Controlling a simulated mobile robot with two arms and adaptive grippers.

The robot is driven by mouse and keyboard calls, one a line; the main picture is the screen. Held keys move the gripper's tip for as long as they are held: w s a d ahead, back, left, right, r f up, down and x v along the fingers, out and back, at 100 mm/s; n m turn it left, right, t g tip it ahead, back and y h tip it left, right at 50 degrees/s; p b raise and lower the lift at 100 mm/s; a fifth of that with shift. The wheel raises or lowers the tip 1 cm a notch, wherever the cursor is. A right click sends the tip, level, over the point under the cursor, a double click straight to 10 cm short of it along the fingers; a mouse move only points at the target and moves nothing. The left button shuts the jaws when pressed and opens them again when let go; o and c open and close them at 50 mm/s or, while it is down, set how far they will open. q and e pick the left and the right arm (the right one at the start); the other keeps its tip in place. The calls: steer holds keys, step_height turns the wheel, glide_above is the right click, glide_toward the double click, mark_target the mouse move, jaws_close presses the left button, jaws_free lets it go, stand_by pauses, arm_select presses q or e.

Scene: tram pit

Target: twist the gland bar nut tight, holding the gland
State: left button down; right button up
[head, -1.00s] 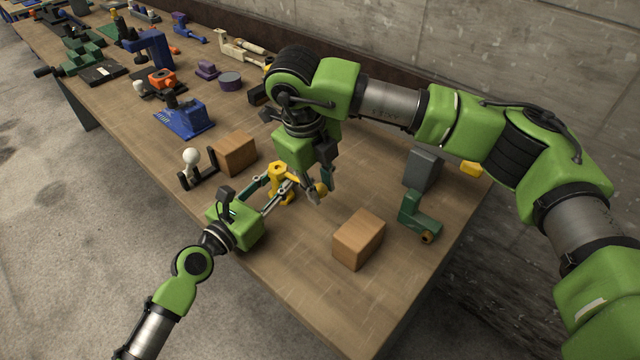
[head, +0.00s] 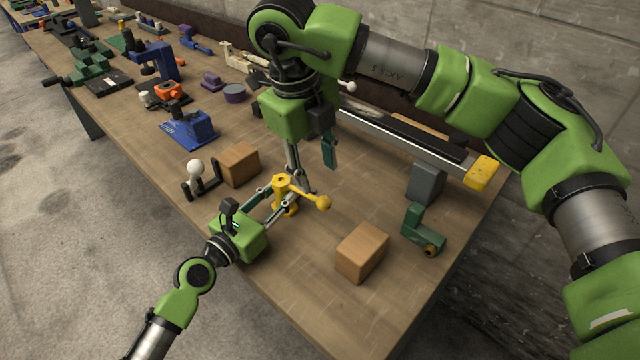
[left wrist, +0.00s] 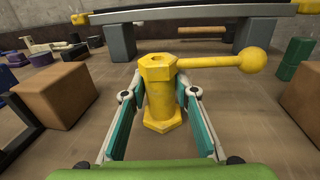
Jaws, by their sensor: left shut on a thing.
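The yellow gland (head: 288,200) stands upright on the bench, with a hex-shaped nut on top and a bar ending in a ball (head: 323,202). In the left wrist view the gland body (left wrist: 161,105) is between my left fingers, and the bar (left wrist: 205,62) points right to its ball (left wrist: 250,60). My left gripper (head: 281,202) is shut on the gland from the front left. My right gripper (head: 313,178) is above and behind the gland, pointing down. Its fingers are apart, with nothing seen between them. The ball is clear of them.
A wooden block (head: 361,252) and a green bracket (head: 421,231) stand right of the gland. Another wooden block (head: 239,164) and a white ball-topped piece (head: 196,170) stand left. A long rail with a yellow end (head: 482,171) lies behind on grey supports (head: 425,181). Bare bench lies between.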

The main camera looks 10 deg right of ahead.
steer(key=r, duration=0.2)
steer(key=shift+s+a+r, duration=0.15)
steer(key=shift+a+r, duration=0.05)
steer(key=shift+r, duration=0.1)
arm_select(q)
steer(key=c, duration=1.5)
jaws_free()
